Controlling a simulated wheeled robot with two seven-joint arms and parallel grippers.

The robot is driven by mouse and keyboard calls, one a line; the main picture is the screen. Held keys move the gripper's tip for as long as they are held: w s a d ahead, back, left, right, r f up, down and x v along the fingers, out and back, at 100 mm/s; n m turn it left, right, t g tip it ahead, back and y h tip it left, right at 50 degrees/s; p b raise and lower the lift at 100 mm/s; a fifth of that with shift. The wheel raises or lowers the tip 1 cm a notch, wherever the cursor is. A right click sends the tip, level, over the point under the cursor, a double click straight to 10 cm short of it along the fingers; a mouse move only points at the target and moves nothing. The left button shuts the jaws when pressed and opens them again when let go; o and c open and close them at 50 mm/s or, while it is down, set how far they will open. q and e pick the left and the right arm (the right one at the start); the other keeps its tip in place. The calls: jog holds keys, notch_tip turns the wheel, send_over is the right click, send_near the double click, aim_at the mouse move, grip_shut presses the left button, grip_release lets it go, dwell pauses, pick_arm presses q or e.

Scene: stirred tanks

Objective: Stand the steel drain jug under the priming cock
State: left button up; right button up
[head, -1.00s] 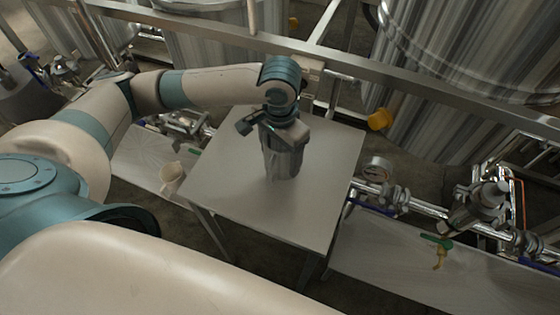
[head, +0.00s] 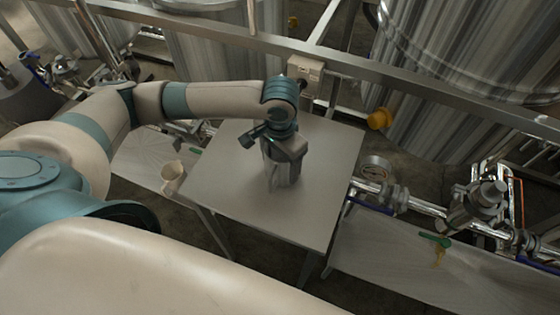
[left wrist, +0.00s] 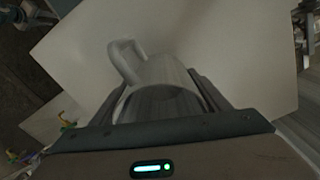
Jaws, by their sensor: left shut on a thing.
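The steel jug (head: 284,172) is upright over the middle of the metal table, in my left gripper (head: 281,150). The left wrist view shows its grey body (left wrist: 160,75) between the two fingers, with its handle (left wrist: 124,60) pointing up and left. My left gripper is shut on it. I cannot tell whether its base touches the table. A brass cock with a green handle (head: 436,241) hangs from the pipework at right, above a low metal bench. Another green handle (head: 195,151) shows at left. I cannot tell which is the priming cock. My right gripper is out of view.
The table top (head: 235,215) is otherwise clear. A beige jug (head: 172,176) stands on the low bench at left. A pressure gauge (head: 375,168) and pipes run beside the table's right edge. The right bench (head: 385,250) has free room. A steel rail (head: 400,77) crosses behind.

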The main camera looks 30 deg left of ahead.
pick_arm(q)
jog(key=o, duration=1.2)
jog(key=shift+c, duration=0.2)
jog(key=shift+r, duration=0.65)
notch_tip(320, 180, up, 11)
jog(key=b, duration=0.2)
